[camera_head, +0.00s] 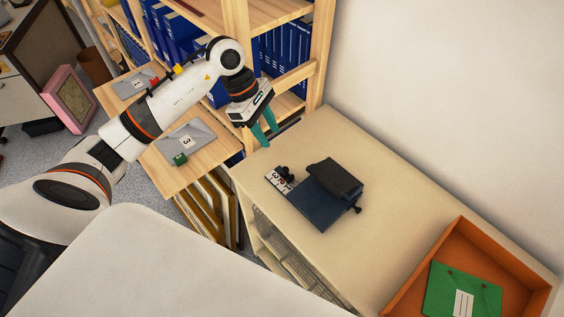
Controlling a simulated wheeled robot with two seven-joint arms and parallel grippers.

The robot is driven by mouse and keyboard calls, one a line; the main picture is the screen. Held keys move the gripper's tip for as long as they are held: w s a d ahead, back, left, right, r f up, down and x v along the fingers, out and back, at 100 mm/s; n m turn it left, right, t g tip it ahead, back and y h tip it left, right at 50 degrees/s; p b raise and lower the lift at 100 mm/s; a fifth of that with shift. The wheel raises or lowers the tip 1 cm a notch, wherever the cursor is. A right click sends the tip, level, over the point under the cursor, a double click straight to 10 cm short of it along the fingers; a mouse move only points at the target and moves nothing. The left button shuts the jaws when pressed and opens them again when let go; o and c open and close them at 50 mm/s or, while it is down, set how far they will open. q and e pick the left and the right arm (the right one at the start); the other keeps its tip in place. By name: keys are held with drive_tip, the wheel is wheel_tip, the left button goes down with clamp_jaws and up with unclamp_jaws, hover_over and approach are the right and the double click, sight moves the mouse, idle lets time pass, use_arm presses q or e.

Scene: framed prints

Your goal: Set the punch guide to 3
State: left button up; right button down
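The punch (318,205) is a dark blue and black device lying on the beige cabinet top. Its black upper part (336,177) sits at its back. The guide (273,179) is a white strip with black digits at the punch's left end; a 3 shows on it. A small black slider (285,173) sits at the strip, but I cannot tell which digit it marks. My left gripper (269,136) has teal fingers, apart and empty, above the cabinet's back left corner, behind and left of the guide and not touching it. My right gripper is not in view.
An orange tray (407,287) with a green folder (462,292) stands at the right end of the cabinet top (385,215). A wooden shelf with blue binders (285,50) stands behind my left arm. The cabinet top between punch and tray is clear.

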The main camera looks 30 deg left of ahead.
sight(284, 169)
use_arm(q)
drive_tip(key=x, duration=0.4)
drive_tip(key=p+x, duration=0.1)
drive_tip(key=x, duration=0.3)
drive_tip(key=p+x, duration=0.1)
drive_tip(key=x, duration=0.3)
drive_tip(key=shift+s+a+f, duration=0.1)
drive_tip(key=shift+s+a, duration=0.05)
drive_tip(key=shift+a, duration=0.3)
clamp_jaws()
